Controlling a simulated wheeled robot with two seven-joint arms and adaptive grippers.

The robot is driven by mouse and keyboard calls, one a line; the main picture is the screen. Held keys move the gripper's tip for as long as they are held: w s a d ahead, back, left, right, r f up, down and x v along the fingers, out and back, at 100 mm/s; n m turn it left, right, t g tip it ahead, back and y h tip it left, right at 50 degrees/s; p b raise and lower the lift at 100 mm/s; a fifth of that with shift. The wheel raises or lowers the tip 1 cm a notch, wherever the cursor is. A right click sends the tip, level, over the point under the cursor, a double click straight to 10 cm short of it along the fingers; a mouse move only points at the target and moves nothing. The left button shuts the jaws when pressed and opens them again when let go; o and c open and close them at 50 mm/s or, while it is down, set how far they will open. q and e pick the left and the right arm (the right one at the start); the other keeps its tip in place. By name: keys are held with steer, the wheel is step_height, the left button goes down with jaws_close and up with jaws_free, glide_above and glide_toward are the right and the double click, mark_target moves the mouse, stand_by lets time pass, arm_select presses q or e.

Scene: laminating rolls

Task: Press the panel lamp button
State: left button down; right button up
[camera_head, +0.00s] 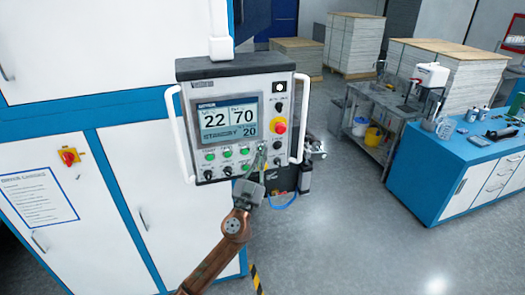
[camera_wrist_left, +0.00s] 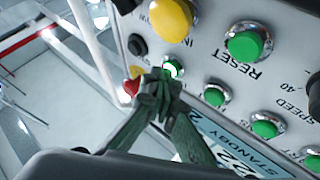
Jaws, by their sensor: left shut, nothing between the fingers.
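The control panel (camera_head: 240,125) faces me, with a lit screen, rows of green buttons and dark knobs, and a red stop button on a yellow base. My left gripper (camera_head: 262,150) is shut and empty in front of the panel's lower right part. In the left wrist view the closed fingertips (camera_wrist_left: 158,80) are close to a small bright green-and-white button (camera_wrist_left: 173,67), partly covering it. I cannot tell whether they touch it. I cannot read a lamp label, so which button is the panel lamp button is unclear. My right gripper is not in view.
White handles stand out at both sides of the panel, the right one (camera_head: 304,115) near my left gripper. White and blue cabinets (camera_head: 140,180) are behind at left. A blue workbench (camera_head: 430,185) stands at right. Open grey floor lies between.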

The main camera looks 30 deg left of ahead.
arm_select(q)
steer(key=shift+s+d+f, duration=0.1)
steer(key=shift+s+d, duration=0.4)
steer(key=shift+d, duration=0.15)
steer(key=s+d+p, duration=0.1)
steer(key=s+d, duration=0.2)
steer(key=shift+s+d, duration=0.15)
steer(key=shift+d, duration=0.25)
stand_by(0.3)
stand_by(0.6)
